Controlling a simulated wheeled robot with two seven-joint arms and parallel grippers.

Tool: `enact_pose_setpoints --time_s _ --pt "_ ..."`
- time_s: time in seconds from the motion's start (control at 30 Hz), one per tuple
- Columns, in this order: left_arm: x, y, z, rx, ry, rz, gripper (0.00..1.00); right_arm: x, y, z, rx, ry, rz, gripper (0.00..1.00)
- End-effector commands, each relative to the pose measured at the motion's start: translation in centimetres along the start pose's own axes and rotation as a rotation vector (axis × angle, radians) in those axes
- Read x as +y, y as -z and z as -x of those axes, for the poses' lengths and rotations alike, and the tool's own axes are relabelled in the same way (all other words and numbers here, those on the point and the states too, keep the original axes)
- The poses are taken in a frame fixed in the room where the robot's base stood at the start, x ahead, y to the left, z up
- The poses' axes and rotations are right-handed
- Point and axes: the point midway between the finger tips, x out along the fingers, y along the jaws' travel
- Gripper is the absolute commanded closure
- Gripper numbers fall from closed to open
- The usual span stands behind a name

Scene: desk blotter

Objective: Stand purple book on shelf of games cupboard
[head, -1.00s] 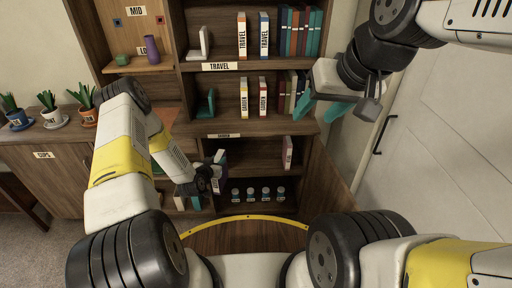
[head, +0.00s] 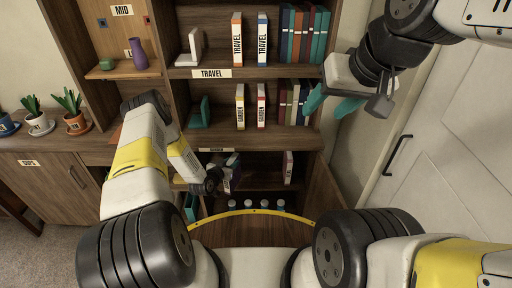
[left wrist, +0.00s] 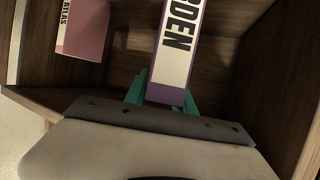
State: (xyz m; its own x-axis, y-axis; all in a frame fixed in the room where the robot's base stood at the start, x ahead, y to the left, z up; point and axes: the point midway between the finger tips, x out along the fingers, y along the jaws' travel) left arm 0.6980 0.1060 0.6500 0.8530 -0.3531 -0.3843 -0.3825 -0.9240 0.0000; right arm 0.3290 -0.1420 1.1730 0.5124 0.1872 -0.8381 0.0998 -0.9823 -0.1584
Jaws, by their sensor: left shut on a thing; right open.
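The purple book (left wrist: 173,94) has a white spine label whose visible letters read "RDEN". My left gripper (left wrist: 163,97) is shut on it, with teal fingers at both sides of its near end. In the head view, the left gripper (head: 213,181) and the partly hidden book (head: 235,178) are at the left part of the cupboard's lower open compartment. A pink book (head: 288,167) stands at the right of that compartment; in the left wrist view it (left wrist: 83,28) reads "ATLAS". My right gripper (head: 331,104) is open and empty, right of the middle shelf.
Upper shelves labelled TRAVEL (head: 211,73) and GARDEN hold upright books and bookends (head: 200,112). Several small jars (head: 251,204) stand below the compartment. An open door panel (head: 322,185) is at its right. Potted plants (head: 75,112) stand on the left cabinet.

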Motion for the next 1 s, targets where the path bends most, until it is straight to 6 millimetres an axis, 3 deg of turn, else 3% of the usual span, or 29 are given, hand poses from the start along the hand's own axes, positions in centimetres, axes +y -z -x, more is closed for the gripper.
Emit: enact_pose_setpoints --time_s 0.3,0.5,0.77,0.87,1.0 --pt "3.6 2.4 -7.3 0.006 -0.002 -0.001 1.00 0.0 0.0 0.0 0.000 0.000 0.000 0.47" --pt "5.3 3.4 -10.9 0.005 -0.001 0.000 1.00 0.0 0.0 0.0 0.000 0.000 0.000 0.47" --pt "6.3 4.0 -13.0 0.004 -0.001 0.000 1.00 0.0 0.0 0.0 0.000 0.000 0.000 0.47" --pt "6.2 2.0 -13.5 0.001 0.000 0.002 1.00 0.0 0.0 0.0 0.000 0.000 0.000 0.47" --pt "6.1 0.9 -14.1 0.003 0.001 0.001 1.00 0.0 0.0 0.0 0.000 0.000 0.000 0.47"
